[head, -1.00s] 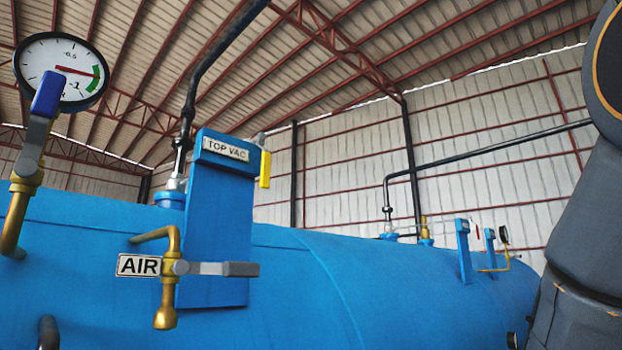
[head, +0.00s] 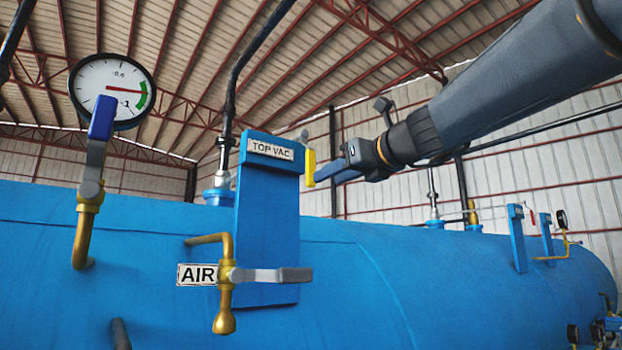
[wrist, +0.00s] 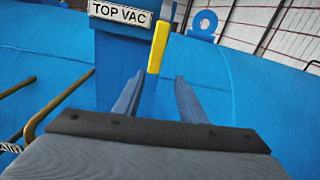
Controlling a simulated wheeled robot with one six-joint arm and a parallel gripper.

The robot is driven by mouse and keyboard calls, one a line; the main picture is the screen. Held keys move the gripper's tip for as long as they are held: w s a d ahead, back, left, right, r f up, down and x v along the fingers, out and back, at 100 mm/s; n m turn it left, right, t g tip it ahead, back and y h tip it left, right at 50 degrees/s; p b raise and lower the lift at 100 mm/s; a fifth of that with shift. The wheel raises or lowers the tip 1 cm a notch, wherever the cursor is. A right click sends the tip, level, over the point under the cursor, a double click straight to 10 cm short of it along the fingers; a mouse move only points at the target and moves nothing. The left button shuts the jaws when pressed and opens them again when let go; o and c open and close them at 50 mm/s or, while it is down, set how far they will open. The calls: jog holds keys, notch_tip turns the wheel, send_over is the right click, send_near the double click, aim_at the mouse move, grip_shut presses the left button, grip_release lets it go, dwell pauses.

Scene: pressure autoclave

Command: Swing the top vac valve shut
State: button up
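The top vac valve has a yellow lever handle (head: 309,168) hanging down at the right side of the blue post (head: 267,225) labelled TOP VAC (head: 271,150). The yellow handle (wrist: 158,47) also shows in the wrist view, just beyond the fingertips. My gripper (head: 318,178) reaches in from the right with its blue fingers pointing at the handle. In the wrist view my gripper (wrist: 156,85) has its two fingers apart, with a gap between them and nothing visibly held. The handle's lower end lies near the left finger's tip; whether they touch is unclear.
A lever with a blue grip (head: 102,118) stands below the pressure gauge (head: 112,91) at left. The AIR valve's grey lever (head: 270,275) sticks out right, low on the post. The blue vessel (head: 350,285) lies below. Black pipes run overhead.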

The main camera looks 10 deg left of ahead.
aim_at(312, 170)
jog(key=shift+m+y, duration=0.4)
jog(key=w+a+r+p, duration=0.1)
jog(key=w+a+r, duration=0.1)
jog(key=a, duration=0.1)
jog(key=w+a+r+p, duration=0.1)
jog(key=a, duration=0.1)
jog(key=shift+a+p, duration=0.25)
jog(key=shift+p, duration=0.05)
jog(key=shift+x, duration=0.75)
jog(key=shift+c, duration=0.5)
jog(key=shift+f, duration=0.1)
grip_shut()
